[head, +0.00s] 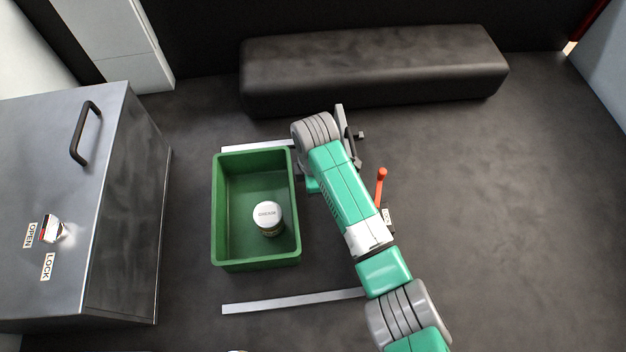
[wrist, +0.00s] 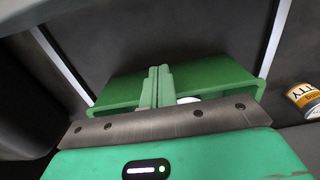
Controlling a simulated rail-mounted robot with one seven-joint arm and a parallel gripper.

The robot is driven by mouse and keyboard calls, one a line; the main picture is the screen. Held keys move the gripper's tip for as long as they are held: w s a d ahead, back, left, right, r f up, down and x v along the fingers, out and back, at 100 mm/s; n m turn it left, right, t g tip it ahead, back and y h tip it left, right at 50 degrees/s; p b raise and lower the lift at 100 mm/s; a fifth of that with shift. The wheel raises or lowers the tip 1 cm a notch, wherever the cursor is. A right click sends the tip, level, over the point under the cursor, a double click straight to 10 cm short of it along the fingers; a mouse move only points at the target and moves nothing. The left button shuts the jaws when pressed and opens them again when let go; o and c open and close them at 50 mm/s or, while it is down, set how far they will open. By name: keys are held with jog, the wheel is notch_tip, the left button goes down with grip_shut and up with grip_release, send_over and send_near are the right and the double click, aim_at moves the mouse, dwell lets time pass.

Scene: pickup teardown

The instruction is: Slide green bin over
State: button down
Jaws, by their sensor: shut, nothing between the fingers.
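The green bin (head: 220,225) stands upright on the dark floor, left of my arm in the head view. A white-lidded can (head: 267,214) stands inside it. In the wrist view, my gripper (wrist: 159,70) has its two green fingers pressed together with nothing between them. The fingers show in front of the green bin (wrist: 215,78); I cannot tell whether they touch it. In the head view my arm hides the fingertips, near the bin's right wall.
Two pale strips lie on the floor, one behind the bin (head: 258,147) and one in front (head: 285,303). A metal cabinet (head: 125,200) stands left, a dark bench (head: 370,70) at the back. An orange-red lever (head: 380,185) is right of my arm. A yellow-labelled can (wrist: 307,97) shows in the wrist view.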

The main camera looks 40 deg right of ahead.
jog(key=w+a+f, duration=0.2)
jog(key=a+f, duration=0.1)
jog(key=f, duration=0.1)
jog(key=shift+a+f, duration=0.25)
jog(key=shift+f, duration=0.1)
